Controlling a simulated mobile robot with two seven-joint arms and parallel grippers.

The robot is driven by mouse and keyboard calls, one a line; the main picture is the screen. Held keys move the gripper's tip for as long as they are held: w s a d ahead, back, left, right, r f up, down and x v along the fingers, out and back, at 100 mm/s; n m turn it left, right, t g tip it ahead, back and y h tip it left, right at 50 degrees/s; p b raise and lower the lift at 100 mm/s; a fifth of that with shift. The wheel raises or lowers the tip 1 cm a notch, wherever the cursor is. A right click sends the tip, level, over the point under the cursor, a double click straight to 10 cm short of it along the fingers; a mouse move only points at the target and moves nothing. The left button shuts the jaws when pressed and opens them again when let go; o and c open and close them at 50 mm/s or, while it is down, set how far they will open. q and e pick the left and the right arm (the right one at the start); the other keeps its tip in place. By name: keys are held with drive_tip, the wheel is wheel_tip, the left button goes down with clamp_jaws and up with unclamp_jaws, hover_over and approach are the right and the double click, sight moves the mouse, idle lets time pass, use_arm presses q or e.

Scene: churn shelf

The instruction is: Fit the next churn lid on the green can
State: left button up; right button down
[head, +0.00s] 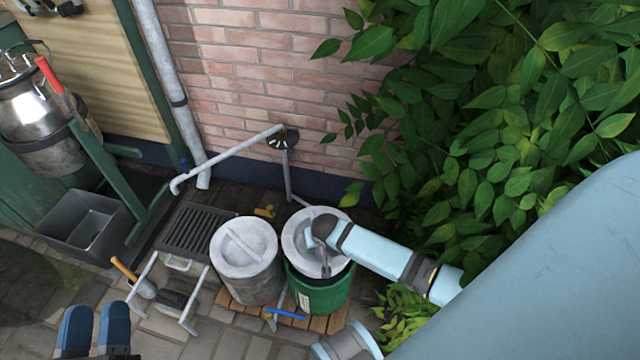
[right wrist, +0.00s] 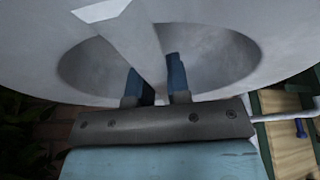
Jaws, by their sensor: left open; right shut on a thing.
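The green can (head: 322,298) stands on a wooden pallet, right of centre in the head view. A round grey churn lid (head: 294,240) with a bar across its recess is over the can's mouth. A dark band shows between lid and can at the right; I cannot tell whether the lid is fully seated. My right gripper (head: 322,242) is shut on the lid's bar (right wrist: 150,45), with one blue finger on each side in the right wrist view (right wrist: 156,78). My left gripper (head: 96,314) is open and empty at the bottom left, away from the cans.
A grey can (head: 243,280) with a similar lid (head: 243,245) stands close left of the green can on the pallet (head: 332,323). A slatted rack (head: 190,232) is farther left. Leaves (head: 480,150) crowd the right; a brick wall stands behind.

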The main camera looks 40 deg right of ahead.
drive_tip(key=shift+f+b, duration=0.9)
drive_tip(key=shift+b, duration=0.2)
use_arm(q)
drive_tip(key=f, duration=0.1)
drive_tip(key=f+g, duration=0.1)
drive_tip(key=f, duration=0.1)
drive_tip(key=shift+w+d+f+g, duration=0.1)
drive_tip(key=shift+w+f+g, duration=0.15)
drive_tip(key=shift+f+g, duration=0.1)
drive_tip(key=shift+w+r+m, duration=0.1)
drive_tip(key=shift+w+m, duration=0.05)
drive_tip(key=shift+m, duration=0.15)
drive_tip(key=shift+s+r+p, duration=0.2)
drive_tip(key=shift+s+p, duration=0.05)
drive_tip(key=shift+p, duration=0.35)
drive_tip(key=shift+d, duration=0.1)
drive_tip(key=shift+w+r, duration=0.2)
drive_tip(key=shift+r, duration=0.1)
drive_tip(key=shift+r+p, duration=0.4)
drive_tip(key=shift+p, duration=0.1)
